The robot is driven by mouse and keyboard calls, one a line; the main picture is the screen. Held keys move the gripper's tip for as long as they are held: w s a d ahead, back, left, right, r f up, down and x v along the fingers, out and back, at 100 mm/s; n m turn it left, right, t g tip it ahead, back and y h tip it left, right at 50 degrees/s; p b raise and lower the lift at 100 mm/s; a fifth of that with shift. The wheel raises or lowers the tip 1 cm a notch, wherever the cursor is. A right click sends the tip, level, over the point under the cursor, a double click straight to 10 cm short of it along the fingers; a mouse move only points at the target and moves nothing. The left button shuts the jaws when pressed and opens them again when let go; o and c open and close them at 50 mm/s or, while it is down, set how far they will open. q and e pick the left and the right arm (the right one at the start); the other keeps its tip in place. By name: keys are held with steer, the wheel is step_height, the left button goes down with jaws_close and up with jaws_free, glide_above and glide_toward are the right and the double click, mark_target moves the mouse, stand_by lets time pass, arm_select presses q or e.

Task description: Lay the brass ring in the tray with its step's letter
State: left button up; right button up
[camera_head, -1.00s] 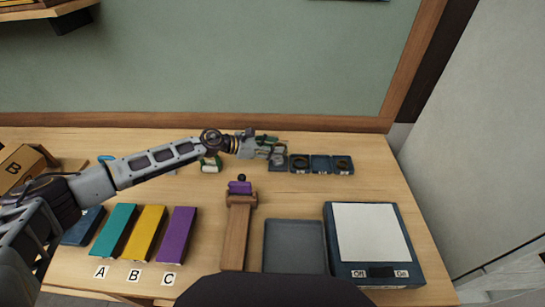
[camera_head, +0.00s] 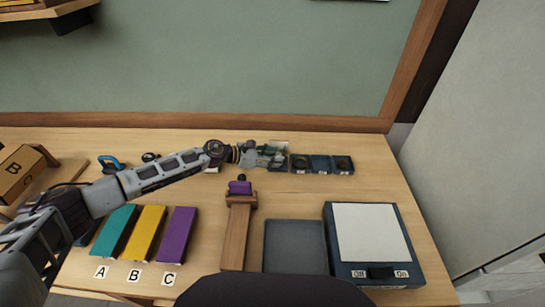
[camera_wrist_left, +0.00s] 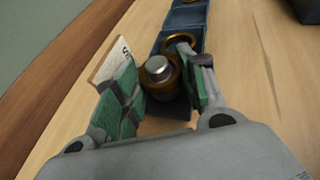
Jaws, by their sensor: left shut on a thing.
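My left gripper (camera_head: 278,156) is at the left end of a row of small dark trays. In the left wrist view its green-padded fingers (camera_wrist_left: 155,75) are shut on a round brass piece with a silver top (camera_wrist_left: 158,70), over the nearest tray (camera_wrist_left: 170,112). I cannot tell whether the piece touches the tray floor. A brass ring (camera_wrist_left: 172,40) lies in the adjoining tray, partly hidden by a finger. In the head view that ring's tray (camera_head: 300,170) is followed by an empty tray (camera_head: 320,163) and a tray with another ring (camera_head: 343,163). My right gripper is out of view.
A card (camera_wrist_left: 108,62) with a partly hidden letter stands beside the nearest tray. Teal (camera_head: 114,230), yellow (camera_head: 146,232) and purple (camera_head: 177,233) blocks are labelled A, B, C. A wooden stand (camera_head: 236,235), a grey tray (camera_head: 294,245) and an Off/On panel (camera_head: 370,240) are in front.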

arm_select(q)
steer(key=shift+f, duration=0.25)
steer(key=o, duration=0.9)
steer(key=shift+o, duration=0.5)
steer(key=shift+r, duration=0.1)
